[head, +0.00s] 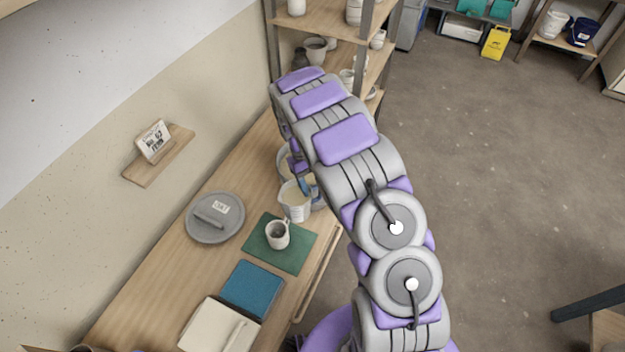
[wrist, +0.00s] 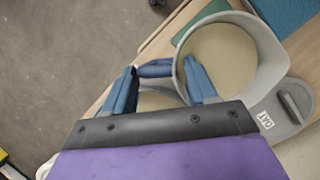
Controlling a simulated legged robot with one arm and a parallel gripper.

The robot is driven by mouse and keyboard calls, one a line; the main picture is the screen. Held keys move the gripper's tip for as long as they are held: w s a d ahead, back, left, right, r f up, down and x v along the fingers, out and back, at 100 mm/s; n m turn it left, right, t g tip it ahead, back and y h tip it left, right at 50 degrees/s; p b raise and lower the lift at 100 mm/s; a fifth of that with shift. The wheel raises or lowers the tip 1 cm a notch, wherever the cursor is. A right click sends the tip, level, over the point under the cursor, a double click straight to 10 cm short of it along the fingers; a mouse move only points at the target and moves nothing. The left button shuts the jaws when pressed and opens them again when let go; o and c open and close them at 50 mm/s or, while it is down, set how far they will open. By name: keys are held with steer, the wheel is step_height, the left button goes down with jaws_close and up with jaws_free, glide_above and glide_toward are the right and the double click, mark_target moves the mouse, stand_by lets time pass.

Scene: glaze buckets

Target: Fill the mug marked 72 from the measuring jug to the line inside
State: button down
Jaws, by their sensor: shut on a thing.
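The measuring jug (head: 295,212) is pale, roughly upright and holds beige glaze. It stands out beside a grey bucket (head: 284,160), partly behind my arm. In the wrist view the jug (wrist: 268,62) fills the upper right, with glaze inside. My gripper (wrist: 160,78) is shut on the jug at its handle side; the blue fingers hide part of the grip. More beige glaze shows below the jug between the fingers. A pale mug (head: 278,242) stands upright on a green mat (head: 296,258), apart from the jug. Its marking and inside line are not readable.
A grey lid (head: 205,232) labelled OAT lies left of the mat. A blue cloth (head: 252,288) and a cream item (head: 205,328) lie nearer. A shelf with pots (head: 315,48) stands behind. A small sign (head: 153,141) is on the wall ledge.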

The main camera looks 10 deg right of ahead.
steer(key=h+b, duration=0.1)
steer(key=b, duration=0.1)
steer(key=h+b, duration=0.1)
steer(key=b, duration=0.2)
steer(key=shift+a+f+m+t+h+b, duration=0.25)
steer(key=shift+a+m+t+h+b, duration=0.05)
steer(key=shift+t+h+b, duration=0.1)
stand_by(0.3)
stand_by(0.4)
